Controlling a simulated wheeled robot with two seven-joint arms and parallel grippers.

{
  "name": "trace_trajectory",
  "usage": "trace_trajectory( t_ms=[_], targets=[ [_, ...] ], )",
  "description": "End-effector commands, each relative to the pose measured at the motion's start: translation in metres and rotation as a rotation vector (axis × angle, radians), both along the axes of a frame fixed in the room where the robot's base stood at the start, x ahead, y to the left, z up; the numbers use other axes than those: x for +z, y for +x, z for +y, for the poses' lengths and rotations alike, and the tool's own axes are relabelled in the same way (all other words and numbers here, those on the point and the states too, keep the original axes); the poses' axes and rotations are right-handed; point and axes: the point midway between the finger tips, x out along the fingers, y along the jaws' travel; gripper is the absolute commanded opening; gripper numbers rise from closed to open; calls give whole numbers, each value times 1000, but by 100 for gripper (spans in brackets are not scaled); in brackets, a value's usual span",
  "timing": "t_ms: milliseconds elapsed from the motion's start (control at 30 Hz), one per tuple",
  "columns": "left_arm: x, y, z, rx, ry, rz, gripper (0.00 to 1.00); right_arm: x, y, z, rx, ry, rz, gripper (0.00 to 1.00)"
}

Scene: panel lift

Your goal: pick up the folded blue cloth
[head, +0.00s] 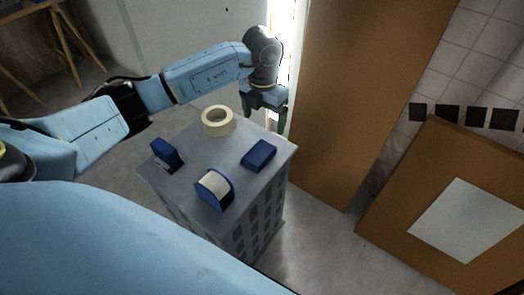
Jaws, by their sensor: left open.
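A small flat dark blue rectangle, which looks like the folded blue cloth (259,155), lies on the grey top of a crate-like stand (230,150), near its right edge. My left gripper (266,118) hangs beyond the stand's far right edge, above and behind the cloth in the picture. Its two dark green fingers are apart, with nothing seen between them. The gripper is apart from the cloth, and nothing covers the cloth. My right gripper is not in view.
A cream tape roll (218,121), a blue holder with a white roll (214,187) and a blue block-like object (166,153) share the stand top. A tall brown panel (355,90) stands close right of my left gripper. Another brown board (450,170) is farther right.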

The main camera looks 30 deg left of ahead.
Motion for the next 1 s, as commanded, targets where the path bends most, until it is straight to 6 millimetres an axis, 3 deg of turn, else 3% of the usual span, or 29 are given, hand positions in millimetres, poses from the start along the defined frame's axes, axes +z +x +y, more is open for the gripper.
trace_trajectory(
  t_ms=[67,400,667,1000],
  targets=[
    [-9,-1,4,7,18,8,87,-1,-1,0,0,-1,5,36],
    [-70,-2,4,4,15,8,87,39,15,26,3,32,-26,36],
    [-85,-3,4,3,14,6,87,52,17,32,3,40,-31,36],
    [-125,-10,10,3,14,7,87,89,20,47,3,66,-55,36]
  ],
)
